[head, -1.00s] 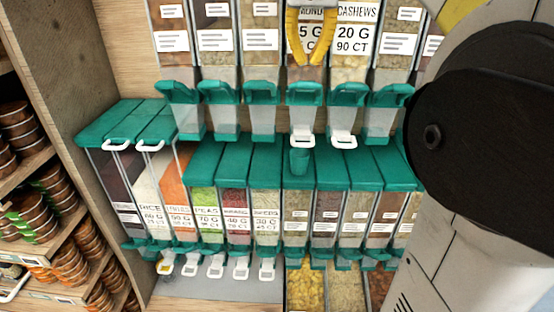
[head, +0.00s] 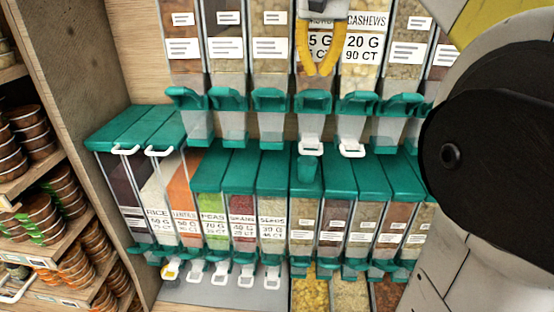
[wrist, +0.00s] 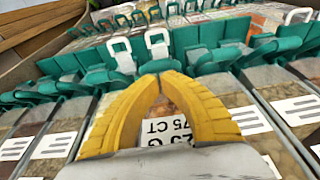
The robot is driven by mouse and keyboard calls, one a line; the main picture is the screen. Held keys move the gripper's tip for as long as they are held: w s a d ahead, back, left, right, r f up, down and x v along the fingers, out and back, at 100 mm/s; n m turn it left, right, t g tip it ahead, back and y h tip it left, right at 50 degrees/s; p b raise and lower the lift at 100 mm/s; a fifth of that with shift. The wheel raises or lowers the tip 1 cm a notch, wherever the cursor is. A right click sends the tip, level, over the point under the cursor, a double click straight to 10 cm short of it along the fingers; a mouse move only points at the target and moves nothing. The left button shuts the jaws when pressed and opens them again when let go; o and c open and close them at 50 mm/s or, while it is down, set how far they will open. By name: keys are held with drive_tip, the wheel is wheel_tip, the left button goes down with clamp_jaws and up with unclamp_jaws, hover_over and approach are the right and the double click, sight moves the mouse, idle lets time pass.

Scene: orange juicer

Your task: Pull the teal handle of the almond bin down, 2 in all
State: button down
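The almond bin (head: 309,82) is in the upper row, left of the cashews bin; its label is partly covered by my gripper. Its teal handle (head: 314,101) is at the bin's lower front, with a clear chute and a white loop (head: 310,146) below. My gripper (head: 318,75) is in front of the label, its yellow fingers pointing down just above the teal handle. In the wrist view, the fingertips (wrist: 160,78) come together in a V, with nothing seen between them. The teal handle (wrist: 160,66) lies just beyond the tips; contact cannot be told.
The cashews bin (head: 366,70) with its teal handle (head: 358,102) is close on the right. A lower row of teal-lidded bins (head: 240,170) stands below. Shelves of jars (head: 62,185) are at the left. My arm fills the right side.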

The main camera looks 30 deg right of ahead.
sight(316, 90)
drive_tip(key=shift+f, duration=0.1)
idle(0.4)
drive_tip(key=shift+s+b+x, duration=0.2)
drive_tip(key=shift+b+x, duration=0.65)
drive_tip(key=shift+x, duration=0.3)
drive_tip(key=shift+a+f, duration=0.15)
drive_tip(key=shift+f, duration=0.3)
drive_tip(key=f+b, duration=0.1)
drive_tip(key=s+f+b, duration=0.1)
drive_tip(key=f, duration=0.1)
drive_tip(key=a+f+b, duration=0.1)
drive_tip(key=f+b, duration=0.1)
drive_tip(key=shift+s, duration=0.15)
drive_tip(key=shift+r, duration=0.15)
idle(0.6)
